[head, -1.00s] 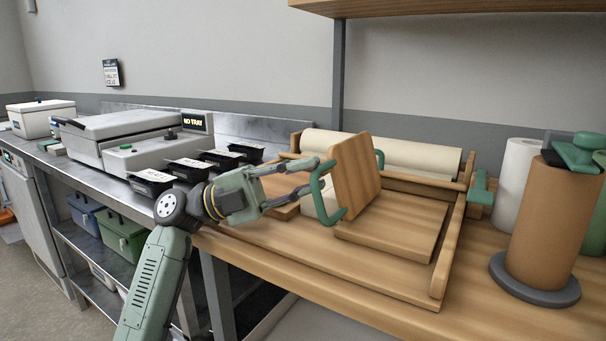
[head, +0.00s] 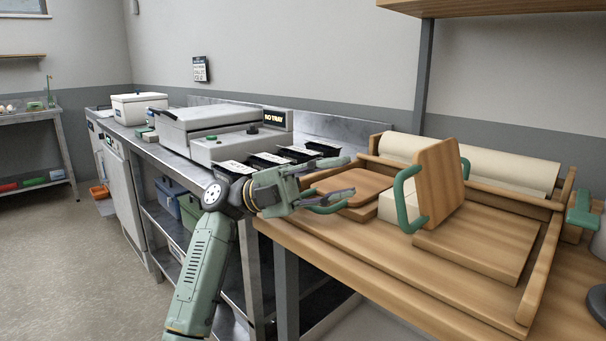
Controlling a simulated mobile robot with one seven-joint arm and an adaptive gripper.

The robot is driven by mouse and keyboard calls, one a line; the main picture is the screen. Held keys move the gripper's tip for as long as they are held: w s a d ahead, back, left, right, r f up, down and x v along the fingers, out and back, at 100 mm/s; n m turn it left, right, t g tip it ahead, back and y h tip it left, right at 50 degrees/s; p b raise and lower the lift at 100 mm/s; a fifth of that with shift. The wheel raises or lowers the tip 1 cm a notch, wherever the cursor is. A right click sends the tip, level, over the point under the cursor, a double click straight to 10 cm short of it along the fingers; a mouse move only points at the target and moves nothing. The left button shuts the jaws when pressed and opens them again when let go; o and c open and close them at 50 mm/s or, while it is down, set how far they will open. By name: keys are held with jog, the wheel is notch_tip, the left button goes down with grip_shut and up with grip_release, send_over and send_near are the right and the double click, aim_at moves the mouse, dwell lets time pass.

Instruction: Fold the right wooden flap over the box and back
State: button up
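The right wooden flap (head: 440,182) stands nearly upright, leaning a little to the right, with a green handle on each face. Its near green handle (head: 406,200) faces my gripper. A pale, cream box (head: 386,206) sits just left of the flap, partly hidden by the handle. A flat wooden board (head: 480,247) lies to the right of the flap's foot. My gripper (head: 350,177) is open and empty, to the left of the near handle and apart from it, above the left wooden board (head: 356,188).
A wooden frame with a long paper roll (head: 510,169) runs behind the boards. Another green handle (head: 583,209) is at the right. Black trays (head: 270,160) and a sealing machine (head: 222,138) stand on the steel counter at left. The bench front (head: 400,290) is clear.

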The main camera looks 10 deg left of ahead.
jog(key=w+a, duration=0.1)
jog(key=a, duration=0.5)
jog(key=shift+w+a, duration=0.2)
dwell(0.9)
